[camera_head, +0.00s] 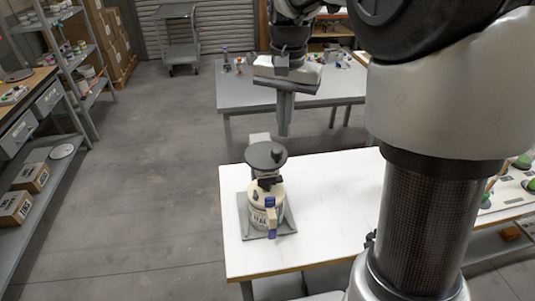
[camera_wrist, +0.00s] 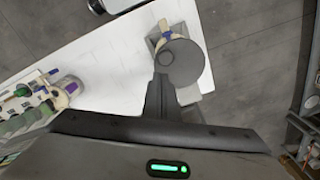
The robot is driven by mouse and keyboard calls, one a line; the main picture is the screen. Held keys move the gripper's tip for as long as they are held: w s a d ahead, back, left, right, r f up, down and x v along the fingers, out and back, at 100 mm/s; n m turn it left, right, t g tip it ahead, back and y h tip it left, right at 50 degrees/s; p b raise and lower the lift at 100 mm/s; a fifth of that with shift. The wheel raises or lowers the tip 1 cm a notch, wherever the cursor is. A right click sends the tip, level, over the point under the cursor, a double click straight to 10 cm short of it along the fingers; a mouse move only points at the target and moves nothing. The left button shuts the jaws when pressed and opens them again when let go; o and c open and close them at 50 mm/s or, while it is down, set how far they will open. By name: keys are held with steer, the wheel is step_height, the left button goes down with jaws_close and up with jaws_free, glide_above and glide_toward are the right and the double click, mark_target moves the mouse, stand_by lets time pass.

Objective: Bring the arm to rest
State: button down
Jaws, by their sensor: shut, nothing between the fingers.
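My gripper (camera_head: 285,133) hangs from my arm with its fingers pointing down, above the far edge of the white table (camera_head: 325,205). The fingers are together, with nothing between them. In the wrist view my gripper (camera_wrist: 160,82) also shows as one dark closed shape. Its tips appear beside a dark round disc on a machine, but the gap in depth is hard to judge. My arm's large links fill the right of the head view.
A cream machine (camera_head: 259,205) with a dark round top (camera_head: 266,155) stands on a grey plate at the table's left end. A grey table (camera_head: 240,95) with small items stands behind. Shelves (camera_head: 75,62) line the left. The middle of the white table is clear.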

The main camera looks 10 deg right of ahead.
steer(key=s+r+n+t, duration=0.2)
steer(key=s+n+t, duration=0.3)
steer(key=s, duration=1.5)
steer(key=shift+r+n, duration=0.3)
steer(key=shift+n, duration=0.2)
steer(key=shift+w, duration=0.1)
